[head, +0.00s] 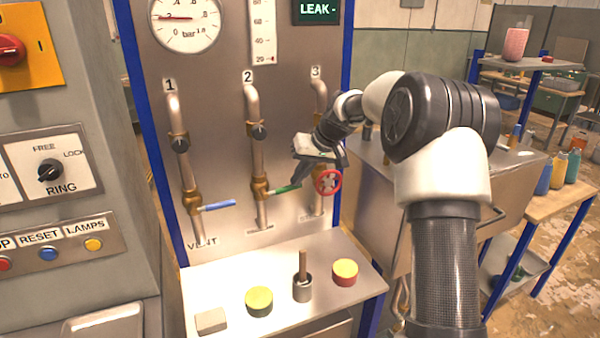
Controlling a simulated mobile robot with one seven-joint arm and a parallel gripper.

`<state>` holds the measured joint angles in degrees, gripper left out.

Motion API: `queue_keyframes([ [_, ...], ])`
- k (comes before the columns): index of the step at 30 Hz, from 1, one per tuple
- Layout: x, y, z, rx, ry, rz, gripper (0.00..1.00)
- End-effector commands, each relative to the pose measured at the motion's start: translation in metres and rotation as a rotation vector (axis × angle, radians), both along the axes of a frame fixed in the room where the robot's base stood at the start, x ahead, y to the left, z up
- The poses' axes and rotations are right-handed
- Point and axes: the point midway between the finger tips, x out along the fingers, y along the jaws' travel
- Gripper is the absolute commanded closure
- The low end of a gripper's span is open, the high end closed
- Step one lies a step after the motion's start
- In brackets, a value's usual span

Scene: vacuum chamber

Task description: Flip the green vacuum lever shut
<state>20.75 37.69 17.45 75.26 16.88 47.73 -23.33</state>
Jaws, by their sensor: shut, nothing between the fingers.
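The green lever (284,190) sticks out to the right from the brass valve on pipe 2 (259,188), roughly level and tilted slightly up at its tip. My gripper (299,178) is shut and empty. It is at the tip end of the green lever, just above it; I cannot tell whether it touches. My arm comes in from the right and covers part of pipe 3.
A blue lever (218,205) sits on pipe 1 and a red handwheel (327,182) on pipe 3, close to my gripper. Below, a shelf (225,292) holds a yellow-topped knob (259,301), an upright rod (302,265) and a red-yellow knob (345,272). A screen (318,10) reads LEAK.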

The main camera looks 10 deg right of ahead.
Motion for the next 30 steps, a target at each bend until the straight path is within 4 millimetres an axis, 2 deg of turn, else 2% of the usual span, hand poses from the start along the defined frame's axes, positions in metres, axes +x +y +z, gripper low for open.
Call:
queue_keyframes([
  [1, 0.000, -0.003, -0.007, 0.034, 0.008, -0.002, 1.00],
  [4, 0.001, -0.003, -0.012, 0.083, 0.017, 0.000, 1.00],
  [15, 0.000, -0.006, -0.025, 0.075, 0.023, 0.003, 1.00],
  [30, -0.002, -0.008, -0.030, 0.069, 0.031, 0.004, 1.00],
])
